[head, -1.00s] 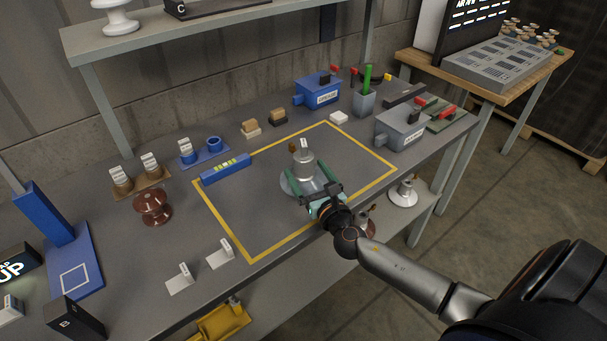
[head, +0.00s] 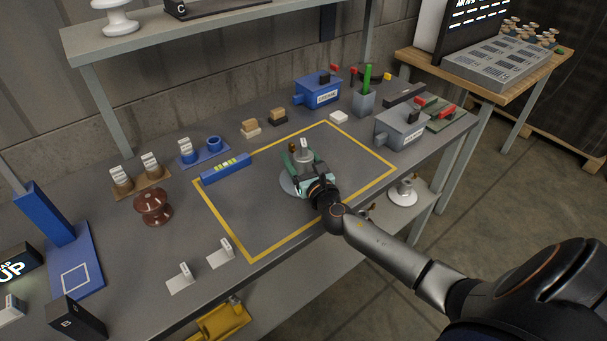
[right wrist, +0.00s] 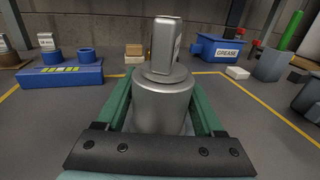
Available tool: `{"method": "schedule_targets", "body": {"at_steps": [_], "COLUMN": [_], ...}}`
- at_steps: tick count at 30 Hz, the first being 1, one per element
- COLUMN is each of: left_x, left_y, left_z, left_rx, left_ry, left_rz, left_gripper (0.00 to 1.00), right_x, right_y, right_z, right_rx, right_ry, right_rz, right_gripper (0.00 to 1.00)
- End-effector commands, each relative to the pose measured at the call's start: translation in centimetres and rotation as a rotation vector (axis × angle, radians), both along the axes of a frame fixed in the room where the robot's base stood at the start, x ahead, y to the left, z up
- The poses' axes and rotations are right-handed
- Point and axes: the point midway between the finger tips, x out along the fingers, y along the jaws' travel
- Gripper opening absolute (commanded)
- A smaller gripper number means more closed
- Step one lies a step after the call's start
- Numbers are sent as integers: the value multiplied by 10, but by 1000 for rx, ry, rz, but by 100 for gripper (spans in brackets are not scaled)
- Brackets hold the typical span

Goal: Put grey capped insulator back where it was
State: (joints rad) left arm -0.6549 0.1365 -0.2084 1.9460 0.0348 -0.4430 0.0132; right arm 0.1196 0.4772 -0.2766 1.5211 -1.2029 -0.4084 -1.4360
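The grey capped insulator (head: 288,185) stands upright inside the yellow-outlined area, its pale disc on the bench and its grey metal cap on top. In the right wrist view its cap (right wrist: 163,105) is large and central, with a small upright tag on it. My right gripper (head: 308,167) is around the cap, with one green finger on each side. In the right wrist view narrow gaps show between the fingers and the cap, so it looks open. The lower disc is mostly hidden by the gripper. My left gripper is not in view.
A similar insulator (head: 403,193) stands on the lower shelf. A brown insulator (head: 152,207) stands left of the yellow outline (head: 226,233). A blue level (head: 226,168) lies by its left edge. A grey box (head: 402,127) and blue grease box (head: 318,91) stand behind. Bench inside the outline is otherwise clear.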

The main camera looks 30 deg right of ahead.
Motion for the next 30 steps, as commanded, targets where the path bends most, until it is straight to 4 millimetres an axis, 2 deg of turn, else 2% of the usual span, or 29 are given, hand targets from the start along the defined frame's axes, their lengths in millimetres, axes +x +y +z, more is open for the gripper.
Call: {"method": "schedule_targets", "body": {"at_steps": [2,18,30], "left_x": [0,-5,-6], "left_y": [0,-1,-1], "left_z": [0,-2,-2], "left_rx": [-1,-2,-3], "left_ry": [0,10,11], "left_rz": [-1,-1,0], "left_gripper": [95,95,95], "right_x": [0,0,1], "right_y": [0,0,0], "right_z": [0,0,4], "right_rx": [0,0,-1], "right_ry": [0,0,-8], "right_rz": [0,0,-1], "right_gripper": [59,0,0]}}
